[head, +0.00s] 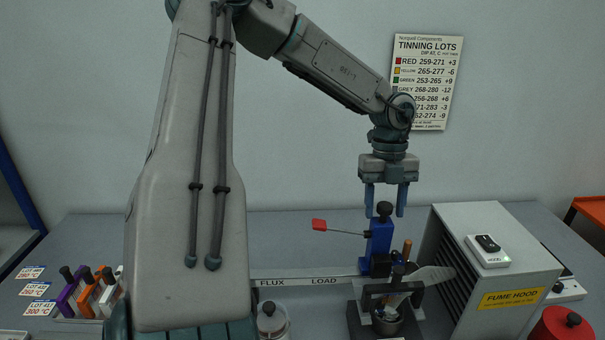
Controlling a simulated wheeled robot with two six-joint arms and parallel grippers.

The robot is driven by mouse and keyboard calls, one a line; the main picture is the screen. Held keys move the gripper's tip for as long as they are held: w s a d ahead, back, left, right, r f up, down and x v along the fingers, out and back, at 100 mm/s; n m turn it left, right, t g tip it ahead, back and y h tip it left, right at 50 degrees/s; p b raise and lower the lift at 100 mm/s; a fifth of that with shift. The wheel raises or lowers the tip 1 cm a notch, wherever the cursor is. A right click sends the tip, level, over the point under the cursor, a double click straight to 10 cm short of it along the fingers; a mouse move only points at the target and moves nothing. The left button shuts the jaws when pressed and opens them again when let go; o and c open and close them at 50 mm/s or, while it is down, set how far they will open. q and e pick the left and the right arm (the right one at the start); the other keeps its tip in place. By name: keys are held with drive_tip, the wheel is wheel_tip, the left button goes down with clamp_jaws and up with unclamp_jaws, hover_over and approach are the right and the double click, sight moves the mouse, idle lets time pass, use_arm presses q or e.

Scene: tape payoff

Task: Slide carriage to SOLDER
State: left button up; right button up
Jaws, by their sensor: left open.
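The blue carriage (378,246) stands upright on the pale rail (290,282), just right of the LOAD label. The rail shows the words FLUX and LOAD; I cannot see a SOLDER label, and my arm covers the rail's left part. My left gripper (386,213) points down, open, with one blue finger on each side of the knob in the picture. I cannot tell whether they touch it. My right gripper is out of view.
A dark stand with a small pot (387,321) is in front of the carriage. The fume hood (500,262) stands close on the right. A lidded jar (272,322) is at front centre. Purple, orange and white holders stand at left beside lot cards (37,289). A red canister (562,325) is at lower right.

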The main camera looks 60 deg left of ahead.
use_arm(q)
drive_tip(key=shift+r+p, duration=0.95)
drive_tip(key=shift+r, duration=2.15)
